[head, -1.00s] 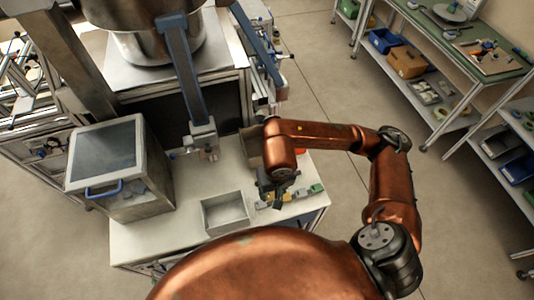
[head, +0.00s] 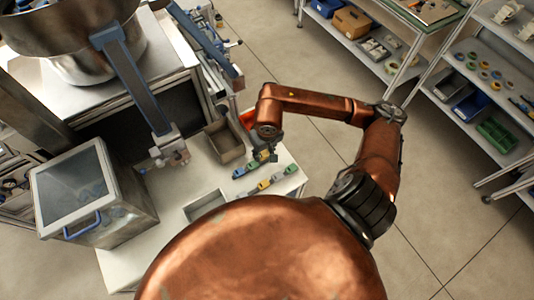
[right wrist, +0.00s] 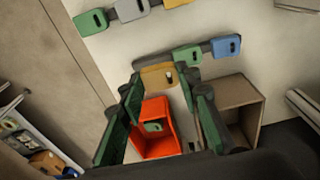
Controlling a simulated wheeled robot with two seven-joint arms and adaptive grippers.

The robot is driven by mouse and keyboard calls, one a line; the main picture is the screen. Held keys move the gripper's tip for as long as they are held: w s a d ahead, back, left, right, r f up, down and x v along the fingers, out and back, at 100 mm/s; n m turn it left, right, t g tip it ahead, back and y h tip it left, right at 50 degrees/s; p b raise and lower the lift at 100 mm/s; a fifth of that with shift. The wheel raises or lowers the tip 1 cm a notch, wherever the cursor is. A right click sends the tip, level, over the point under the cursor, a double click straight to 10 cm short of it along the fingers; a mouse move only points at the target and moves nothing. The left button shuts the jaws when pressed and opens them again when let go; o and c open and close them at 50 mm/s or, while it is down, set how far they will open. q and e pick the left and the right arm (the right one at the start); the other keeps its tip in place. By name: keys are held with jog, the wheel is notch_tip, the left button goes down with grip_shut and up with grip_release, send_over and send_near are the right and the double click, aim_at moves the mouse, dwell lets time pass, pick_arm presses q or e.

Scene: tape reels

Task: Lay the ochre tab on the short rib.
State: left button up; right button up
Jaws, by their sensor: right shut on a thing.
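My right gripper (right wrist: 160,82) is shut on the ochre tab (right wrist: 155,76), which sits between its green fingertips. The short rib (right wrist: 178,57), a dark bar, carries a green tab (right wrist: 188,54) and a blue tab (right wrist: 226,46). The ochre tab is at the rib's left end in the right wrist view, beside the green tab; I cannot tell whether it touches the rib. In the head view my right gripper (head: 268,155) is over the end of this rib, by the blue tab (head: 240,172) and green tab (head: 253,165).
A longer rib (head: 271,182) with several coloured tabs lies nearer me. An orange bin (right wrist: 157,128) holding a green tab and a brown open box (right wrist: 243,104) stand close by the gripper. A grey tray (head: 204,204) and a lidded metal box (head: 80,190) are to the left.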

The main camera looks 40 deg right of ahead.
aim_at(266, 151)
jog(key=shift+w+d+f, duration=0.2)
jog(key=shift+d+f, duration=0.2)
jog(key=shift+f, duration=0.05)
jog(key=shift+w+d+f, duration=0.2)
jog(key=shift+d+f, duration=0.15)
jog(key=shift+f, duration=0.1)
jog(key=shift+w+d+f, duration=0.1)
jog(key=shift+f, duration=0.15)
notch_tip(266, 151, down, 3)
jog(key=shift+d+r+p, duration=0.1)
jog(key=shift+d+p, duration=0.05)
jog(key=shift+p, duration=0.7)
jog(key=shift+f, duration=0.25)
pick_arm(q)
jog(key=shift+s+d+r, duration=0.1)
jog(key=shift+s+r, duration=0.2)
jog(key=shift+r, duration=0.55)
pick_arm(e)
jog(key=shift+f, duration=0.15)
jog(key=shift+o, duration=1.4)
jog(key=shift+f+b, duration=0.1)
jog(key=shift+b, duration=0.2)
pick_arm(q)
jog(key=shift+w+f, duration=0.15)
jog(key=shift+w, duration=0.1)
pick_arm(e)
jog(key=shift+o, duration=0.8)
